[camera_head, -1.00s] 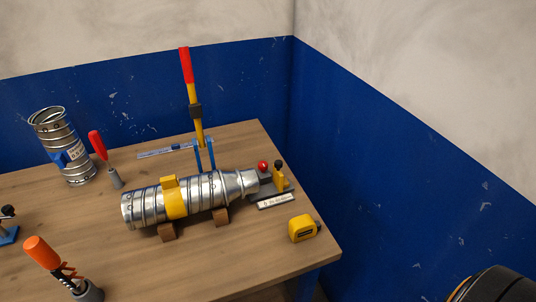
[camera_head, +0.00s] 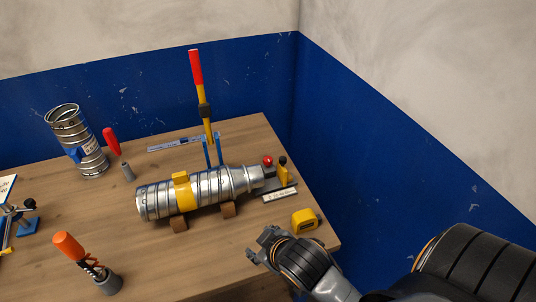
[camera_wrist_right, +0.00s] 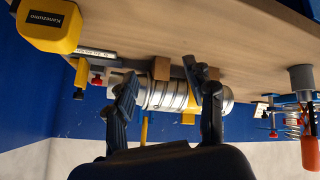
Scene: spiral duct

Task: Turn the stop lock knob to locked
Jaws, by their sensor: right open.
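A stop assembly (camera_head: 283,181) stands at the right end of the silver spiral duct (camera_head: 205,188). It has a yellow upright with a black knob (camera_head: 282,160) on top and a red knob (camera_head: 267,160) beside it. I cannot tell which one is the lock knob or its setting. In the upside-down right wrist view the red knob (camera_wrist_right: 97,82) and black knob (camera_wrist_right: 79,95) show left of the fingers. My right gripper (camera_head: 262,245) is open and empty, in front of the duct and apart from the knobs. It also shows in the right wrist view (camera_wrist_right: 165,82). My left gripper is not in view.
A yellow tape measure (camera_head: 304,220) sits at the table's right edge, between my right gripper and the stop. A lever with a red grip (camera_head: 196,68) stands behind the duct. An orange-handled tool (camera_head: 68,245) stands at front left. Another duct piece (camera_head: 77,140) stands upright at back left.

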